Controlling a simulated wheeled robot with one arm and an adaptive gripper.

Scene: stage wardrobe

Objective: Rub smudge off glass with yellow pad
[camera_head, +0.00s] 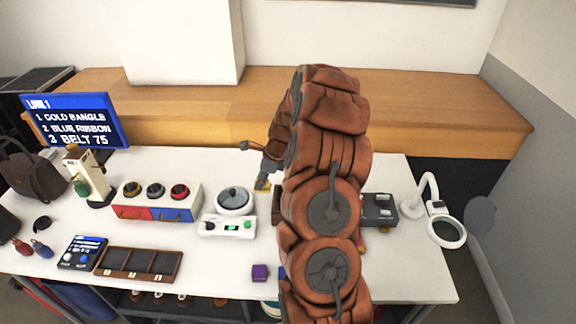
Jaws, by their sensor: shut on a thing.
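My gripper (263,182) is partly hidden behind my brown-covered arm, over the back middle of the white table. It points down and is shut on the yellow pad (264,188), of which only a small yellow piece shows at the fingertips. I cannot tell whether the pad touches the table. A round magnifier glass (446,232) on a white lamp stand is at the table's right end, well apart from my gripper. No smudge can be made out on it at this size.
A red and blue drawer box (155,212), an open brown tray (138,278) and a purple block (259,272) lie further left or in front. A dark grey box (379,211) is right of my arm.

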